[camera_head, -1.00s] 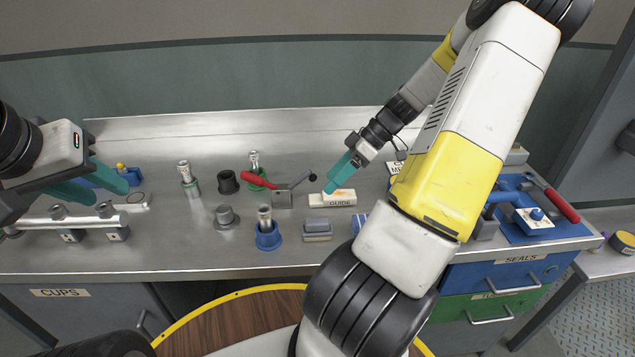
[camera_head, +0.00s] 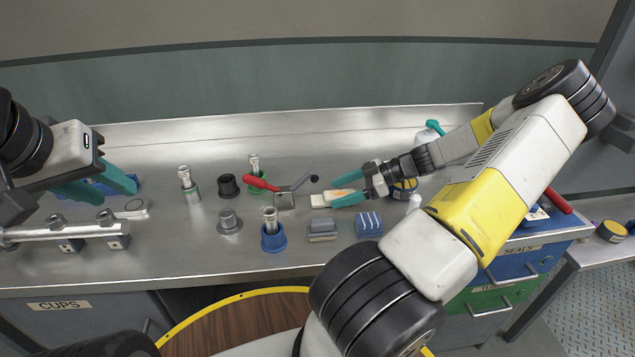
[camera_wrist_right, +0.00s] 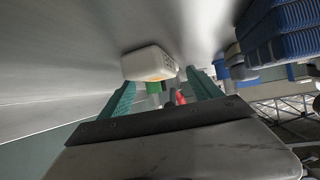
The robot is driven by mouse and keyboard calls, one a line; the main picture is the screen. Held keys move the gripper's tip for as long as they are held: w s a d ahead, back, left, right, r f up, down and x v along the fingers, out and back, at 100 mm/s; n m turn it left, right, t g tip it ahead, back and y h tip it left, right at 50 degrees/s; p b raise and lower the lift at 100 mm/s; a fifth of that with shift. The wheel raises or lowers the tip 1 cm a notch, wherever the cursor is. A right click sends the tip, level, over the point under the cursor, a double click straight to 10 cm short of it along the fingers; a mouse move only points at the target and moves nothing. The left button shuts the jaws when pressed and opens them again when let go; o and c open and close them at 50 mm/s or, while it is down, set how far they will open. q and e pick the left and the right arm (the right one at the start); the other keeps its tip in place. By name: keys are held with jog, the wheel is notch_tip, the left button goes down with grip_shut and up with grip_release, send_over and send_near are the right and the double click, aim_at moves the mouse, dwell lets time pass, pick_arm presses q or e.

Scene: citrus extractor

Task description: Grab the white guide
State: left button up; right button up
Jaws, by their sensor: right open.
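The white guide (camera_head: 322,201) is a small pale block with an orange-brown patch on top, lying on the steel bench right of the red-handled clamp. My right gripper (camera_head: 336,193) is open, low over the bench, with its teal fingers pointing left at the guide's right part, which they partly hide. In the right wrist view the guide (camera_wrist_right: 148,64) shows just beyond the fingertips, nearer the left finger; the right wrist gripper (camera_wrist_right: 163,88) has nothing between its fingers. I cannot tell whether a finger touches the guide. My left gripper (camera_head: 108,184) is open and empty at the far left.
The red-handled clamp (camera_head: 285,198) stands close left of the guide. Grey blocks (camera_head: 322,231) and a blue ribbed block (camera_head: 369,224) lie in front. A blue-based fitting (camera_head: 273,238) is front left. A round black-and-yellow item (camera_head: 404,189) sits behind my right wrist.

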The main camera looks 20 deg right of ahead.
jog(key=shift+w+a+f, duration=0.15)
jog(key=shift+a+f, duration=0.05)
jog(key=shift+a, duration=0.1)
jog(key=c, duration=1.5)
grip_shut()
jog(key=shift+r, duration=0.15)
